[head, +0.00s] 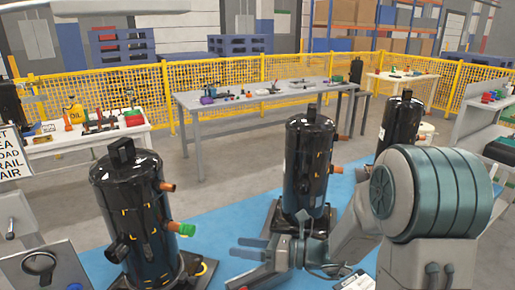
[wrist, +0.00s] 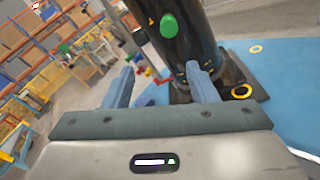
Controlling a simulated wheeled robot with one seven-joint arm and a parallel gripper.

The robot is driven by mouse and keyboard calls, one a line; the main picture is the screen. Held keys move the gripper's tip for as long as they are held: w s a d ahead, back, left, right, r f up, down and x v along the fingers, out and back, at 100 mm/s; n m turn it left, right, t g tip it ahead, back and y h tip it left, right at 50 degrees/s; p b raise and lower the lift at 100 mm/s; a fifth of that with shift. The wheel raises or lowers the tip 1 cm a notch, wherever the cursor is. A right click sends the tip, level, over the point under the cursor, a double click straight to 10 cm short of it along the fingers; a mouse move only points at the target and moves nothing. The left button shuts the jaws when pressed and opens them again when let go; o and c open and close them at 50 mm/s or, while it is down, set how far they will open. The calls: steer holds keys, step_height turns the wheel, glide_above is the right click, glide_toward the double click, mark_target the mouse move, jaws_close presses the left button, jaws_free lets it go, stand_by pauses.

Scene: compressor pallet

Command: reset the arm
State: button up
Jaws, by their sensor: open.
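My gripper (head: 248,248) is in the lower middle of the head view, its blue-grey fingers pointing left. In the wrist view my gripper (wrist: 163,88) has its two fingers well apart, with nothing between them. A black compressor (head: 310,165) stands upright behind my gripper in the head view. Another black compressor (head: 130,205) stands to the left of the fingers, with a green cap (head: 183,229) on a side port. In the wrist view a black compressor (wrist: 188,35) with a green cap (wrist: 169,26) stands beyond the fingers. My gripper looks apart from it.
A third compressor (head: 399,125) stands at the right behind my arm. A blue mat (head: 215,255) lies under them. A long grey workbench (head: 255,97), a left tool table (head: 85,140) and a yellow fence (head: 160,85) stand behind. Bare floor (head: 215,180) lies before the workbench.

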steer(key=s+d+n+g+h, duration=0.2)
steer(key=s+d+n+h, duration=0.1)
steer(key=s+n+h, duration=0.3)
steer(key=s+d+n+g+h, duration=0.3)
steer(key=s+n, duration=0.5)
steer(key=n, duration=0.1)
steer(key=d+r+n+t+h, duration=0.1)
steer(key=d+n+t+h, duration=0.1)
steer(key=d+n+h, duration=0.2)
steer(key=s+d+r+n+t+h+p, duration=0.1)
steer(key=d+n+h, duration=0.3)
steer(key=d, duration=0.5)
steer(key=shift+r+n+t, duration=0.25)
steer(key=shift+n+t, duration=0.65)
steer(key=shift+n, duration=0.1)
